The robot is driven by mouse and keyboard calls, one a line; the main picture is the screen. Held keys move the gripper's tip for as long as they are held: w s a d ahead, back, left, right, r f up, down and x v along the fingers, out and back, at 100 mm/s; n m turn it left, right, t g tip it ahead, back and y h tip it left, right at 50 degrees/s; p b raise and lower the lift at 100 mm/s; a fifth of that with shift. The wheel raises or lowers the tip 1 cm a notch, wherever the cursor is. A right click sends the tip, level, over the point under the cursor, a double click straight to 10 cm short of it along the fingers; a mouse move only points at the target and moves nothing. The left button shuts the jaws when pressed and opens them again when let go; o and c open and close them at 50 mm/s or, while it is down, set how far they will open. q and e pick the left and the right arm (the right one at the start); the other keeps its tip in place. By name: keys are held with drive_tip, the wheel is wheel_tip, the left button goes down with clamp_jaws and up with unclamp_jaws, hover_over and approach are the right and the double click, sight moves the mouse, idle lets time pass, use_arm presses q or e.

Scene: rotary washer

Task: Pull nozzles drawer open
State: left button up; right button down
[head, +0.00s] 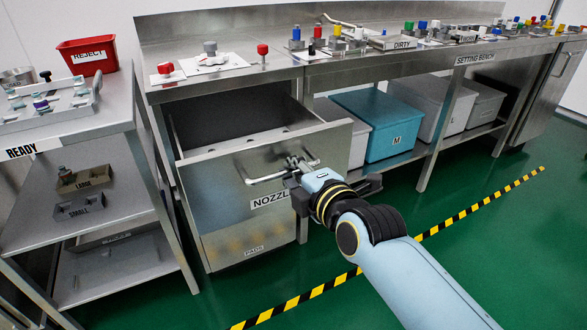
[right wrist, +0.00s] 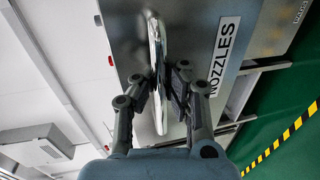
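The nozzles drawer (head: 222,207) is a steel drawer under the bench, pulled well out with its inside showing from above. Its front carries a label cut to "NOZZL" in the head view; the full "NOZZLES" label (right wrist: 224,52) shows in the right wrist view. The bar handle (head: 264,179) runs across the front. My right gripper (head: 298,166) is at the right part of this handle. In the right wrist view the handle (right wrist: 158,60) lies between the two fingers, which look closed on it. My left gripper is out of view.
A "PADS" label (head: 254,250) sits low beneath the nozzles label. A grey shelf unit (head: 110,236) stands close on the left, with a red reject bin (head: 87,58) on top. A teal box (head: 378,122) sits under the bench. Green floor (head: 480,262) with striped tape lies clear in front.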

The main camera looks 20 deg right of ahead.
drive_tip(key=c, duration=1.3)
unclamp_jaws()
drive_tip(key=shift+c, duration=0.2)
drive_tip(key=v, duration=1.2)
